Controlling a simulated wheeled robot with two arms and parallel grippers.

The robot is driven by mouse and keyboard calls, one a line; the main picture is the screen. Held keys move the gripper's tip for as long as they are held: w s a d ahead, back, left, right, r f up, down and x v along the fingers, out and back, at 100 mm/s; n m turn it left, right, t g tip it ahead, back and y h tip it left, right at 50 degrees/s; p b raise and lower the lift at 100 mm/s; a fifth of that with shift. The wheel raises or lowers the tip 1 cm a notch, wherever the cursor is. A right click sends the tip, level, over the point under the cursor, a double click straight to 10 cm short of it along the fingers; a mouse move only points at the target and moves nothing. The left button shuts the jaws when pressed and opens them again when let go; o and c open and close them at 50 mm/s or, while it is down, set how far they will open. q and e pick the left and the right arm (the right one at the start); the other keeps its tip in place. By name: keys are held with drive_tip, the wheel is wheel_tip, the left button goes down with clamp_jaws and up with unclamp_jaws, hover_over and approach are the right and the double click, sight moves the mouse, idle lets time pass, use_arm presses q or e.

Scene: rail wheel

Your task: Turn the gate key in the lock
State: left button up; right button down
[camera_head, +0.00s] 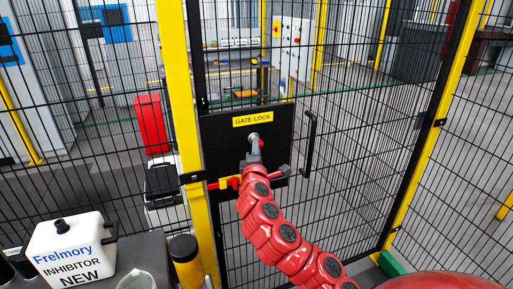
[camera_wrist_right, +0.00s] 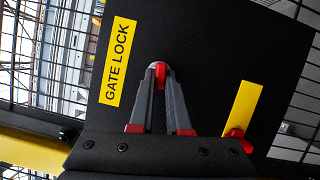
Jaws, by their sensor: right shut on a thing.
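The black lock plate (camera_head: 218,130) is on the mesh gate and carries a yellow GATE LOCK label (camera_head: 253,119). A round grey lock part (camera_head: 253,137) sits below the label. My right gripper (camera_head: 254,150) reaches it from below. In the right wrist view, the grey fingers of my right gripper (camera_wrist_right: 160,80) come together at the lock, shut on the small red key (camera_wrist_right: 160,74). Most of the key is hidden between the fingertips, and its turn angle cannot be read. My left gripper is not in view.
A yellow-and-red latch piece (camera_head: 228,182) sits at the plate's lower left; a black pull handle (camera_head: 310,145) is at its right. Yellow posts (camera_head: 178,90) frame the gate. A white inhibitor container (camera_head: 70,250) stands at lower left.

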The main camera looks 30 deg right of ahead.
drive_tip(key=shift+d+f+n+t, duration=0.1)
drive_tip(key=shift+f+n+t, duration=0.15)
drive_tip(key=shift+n, duration=0.85)
drive_tip(key=c, duration=0.8)
unclamp_jaws()
drive_tip(key=shift+r, duration=0.15)
drive_tip(key=shift+s, duration=0.1)
drive_tip(key=p+v, duration=0.8)
drive_tip(key=v, duration=0.9)
drive_tip(key=shift+f, duration=0.3)
